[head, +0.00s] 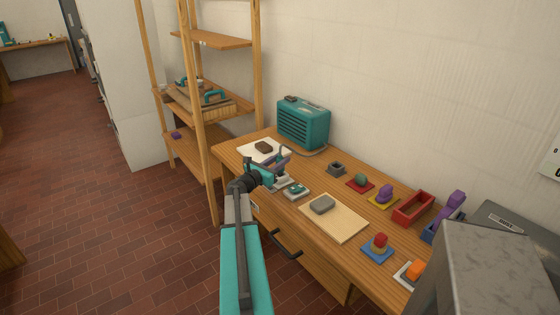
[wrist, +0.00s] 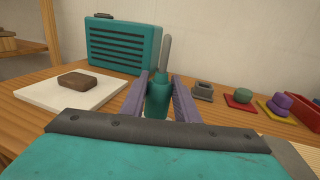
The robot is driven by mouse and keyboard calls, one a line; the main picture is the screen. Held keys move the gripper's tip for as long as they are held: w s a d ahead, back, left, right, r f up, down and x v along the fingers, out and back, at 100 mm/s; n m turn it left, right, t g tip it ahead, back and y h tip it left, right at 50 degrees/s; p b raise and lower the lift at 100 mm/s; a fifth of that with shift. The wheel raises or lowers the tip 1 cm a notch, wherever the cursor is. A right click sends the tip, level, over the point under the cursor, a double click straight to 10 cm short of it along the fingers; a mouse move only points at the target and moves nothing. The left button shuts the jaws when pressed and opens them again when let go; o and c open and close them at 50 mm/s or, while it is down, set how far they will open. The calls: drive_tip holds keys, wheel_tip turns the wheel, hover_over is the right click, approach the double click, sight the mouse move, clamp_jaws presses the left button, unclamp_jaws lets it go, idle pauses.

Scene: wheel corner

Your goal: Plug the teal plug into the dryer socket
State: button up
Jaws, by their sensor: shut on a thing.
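My gripper (head: 279,165) reaches over the near left part of the bench. In the wrist view its two purple fingers (wrist: 158,88) are shut on a teal piece (wrist: 157,98) with a long grey part standing up from it; I take this as the teal plug. It looks upright. Its lower end is hidden behind my gripper's body. The teal dryer (head: 303,123) with dark slats stands at the back left, and in the wrist view (wrist: 120,45) behind the fingers. A dark grey hollow block (head: 336,169), also in the wrist view (wrist: 203,91), sits right of my gripper; it may be the socket.
A white board (head: 252,149) with a brown block (head: 263,147) lies to the left. A pale board (head: 340,228) with a grey block (head: 322,204) lies nearer. Coloured pads with pieces and a red tray (head: 413,208) stand right. A wooden shelf (head: 198,150) rises at left.

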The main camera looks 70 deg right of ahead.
drive_tip(key=shift+f+b, duration=0.4)
drive_tip(key=shift+f, duration=0.25)
drive_tip(key=o, duration=1.2)
drive_tip(key=shift+c, duration=0.2)
drive_tip(key=shift+a, duration=0.1)
drive_tip(key=b+v, duration=0.2)
drive_tip(key=v, duration=1.1)
drive_tip(key=shift+a, duration=0.3)
drive_tip(key=shift+w, duration=0.15)
